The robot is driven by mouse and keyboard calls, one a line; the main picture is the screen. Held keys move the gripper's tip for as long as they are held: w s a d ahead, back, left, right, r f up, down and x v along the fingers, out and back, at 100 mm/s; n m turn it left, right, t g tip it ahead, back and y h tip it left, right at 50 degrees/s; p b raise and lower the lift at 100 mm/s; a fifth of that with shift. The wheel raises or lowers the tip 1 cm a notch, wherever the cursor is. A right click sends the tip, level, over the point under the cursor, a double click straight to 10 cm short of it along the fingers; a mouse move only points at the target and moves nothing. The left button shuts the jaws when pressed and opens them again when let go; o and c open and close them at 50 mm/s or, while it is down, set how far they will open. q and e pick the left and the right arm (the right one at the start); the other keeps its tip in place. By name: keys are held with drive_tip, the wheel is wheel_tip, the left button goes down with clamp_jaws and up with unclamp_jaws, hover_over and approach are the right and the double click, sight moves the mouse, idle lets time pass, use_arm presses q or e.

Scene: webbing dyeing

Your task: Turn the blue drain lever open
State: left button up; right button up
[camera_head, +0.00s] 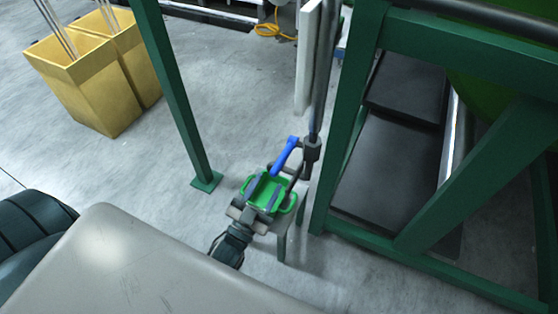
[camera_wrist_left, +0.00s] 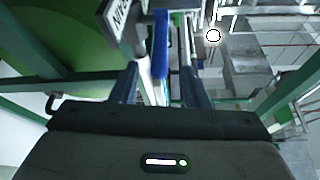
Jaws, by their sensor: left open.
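The blue drain lever (camera_head: 287,154) sticks out to the lower left from a dark fitting (camera_head: 311,149) on a vertical pipe. My left gripper (camera_head: 265,186) is open just below and in front of the lever, in front of a green tray. In the left wrist view the blue lever (camera_wrist_left: 160,42) stands upright in the picture, between the lines of the two open fingers (camera_wrist_left: 160,72). The fingers do not appear closed on it; whether they reach around it is unclear. My right gripper is not in view.
The green tray (camera_head: 286,205) sits on a small stand beside a green frame post (camera_head: 344,130). Another green post (camera_head: 176,90) stands to the left. Yellow bins (camera_head: 85,80) are at the upper left. Open grey floor (camera_head: 225,75) lies between.

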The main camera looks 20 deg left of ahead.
sight(279, 162)
use_arm(q)
drive_tip(key=p+x, duration=0.1)
drive_tip(key=x, duration=0.6)
drive_tip(key=shift+w+r, duration=0.1)
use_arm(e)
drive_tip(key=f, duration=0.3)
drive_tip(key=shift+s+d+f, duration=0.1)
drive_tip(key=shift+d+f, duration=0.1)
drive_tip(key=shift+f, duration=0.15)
use_arm(q)
clamp_jaws()
